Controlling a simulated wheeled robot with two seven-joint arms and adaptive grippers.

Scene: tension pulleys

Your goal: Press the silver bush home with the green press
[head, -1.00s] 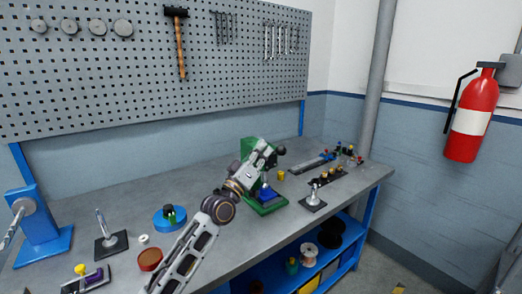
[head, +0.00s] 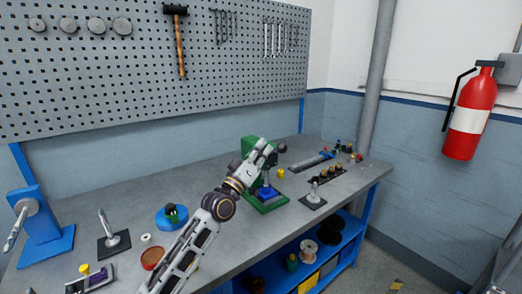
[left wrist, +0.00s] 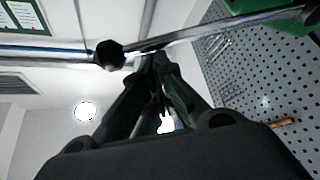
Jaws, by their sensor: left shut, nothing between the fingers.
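The green press (head: 249,146) stands on the bench right of centre. Its green base (head: 272,206) shows in front, with a blue part (head: 267,190) on it. A dark knob (head: 282,147) shows at the press head. My left gripper (head: 268,149) is shut and empty in front of the press head, close to the knob, and hides part of the press. In the left wrist view, its dark fingers (left wrist: 155,75) are together by a metal bar (left wrist: 215,27) and a black knob (left wrist: 108,55). I cannot make out the silver bush. My right gripper is not in view.
A blue round tray (head: 171,217), a red-brown dish (head: 153,258) and a blue fixture (head: 42,232) are to the left. The bench's middle back is clear.

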